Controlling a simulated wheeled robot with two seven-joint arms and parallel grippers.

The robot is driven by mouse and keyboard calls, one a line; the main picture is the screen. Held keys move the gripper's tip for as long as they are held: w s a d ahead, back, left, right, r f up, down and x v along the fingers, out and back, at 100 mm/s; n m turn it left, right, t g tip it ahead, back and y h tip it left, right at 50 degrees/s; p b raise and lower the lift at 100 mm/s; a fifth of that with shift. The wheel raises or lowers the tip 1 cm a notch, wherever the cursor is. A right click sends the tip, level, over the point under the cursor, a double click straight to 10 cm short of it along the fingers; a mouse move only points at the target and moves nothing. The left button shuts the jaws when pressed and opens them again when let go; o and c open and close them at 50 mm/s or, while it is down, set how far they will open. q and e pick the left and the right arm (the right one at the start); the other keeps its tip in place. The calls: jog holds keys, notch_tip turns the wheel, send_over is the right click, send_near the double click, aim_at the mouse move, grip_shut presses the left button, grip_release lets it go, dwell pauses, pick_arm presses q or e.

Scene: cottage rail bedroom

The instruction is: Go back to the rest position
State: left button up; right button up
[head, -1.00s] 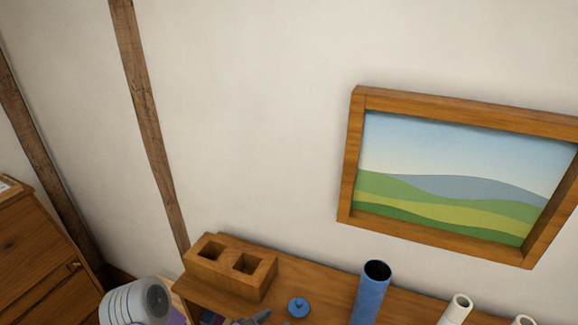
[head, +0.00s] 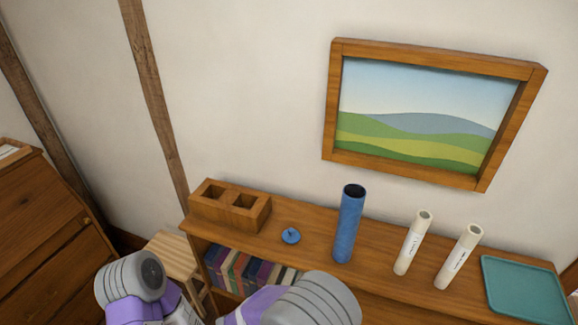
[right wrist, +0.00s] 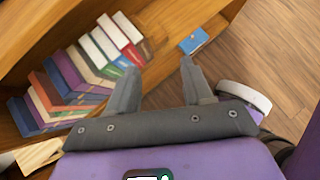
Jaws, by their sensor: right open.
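My right gripper (right wrist: 158,70) shows in the right wrist view. Its two grey fingers are apart with nothing between them, in front of the bookcase's lower shelf. Several books (right wrist: 75,80) lean in a row beyond and left of the fingers. A small blue box or book (right wrist: 193,41) lies near the shelf's right end. In the head view only grey and purple links of my arms show at the bottom edge; my left gripper is out of view.
A stool (head: 172,252) and dresser (head: 40,240) stand left.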

jog(key=s+d+f+m+g+y, duration=0.4)
jog(key=s+f+m+g+y, duration=0.5)
jog(key=s+f+m, duration=0.7)
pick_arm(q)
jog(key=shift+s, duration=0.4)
pick_arm(e)
jog(key=w+d+f+m+t+y, duration=0.1)
jog(key=w+d+m+t, duration=0.3)
jog(key=m, duration=0.8)
jog(key=shift+d+f+m+y, duration=0.3)
jog(key=shift+d+y, duration=0.25)
jog(key=shift+y, duration=0.15)
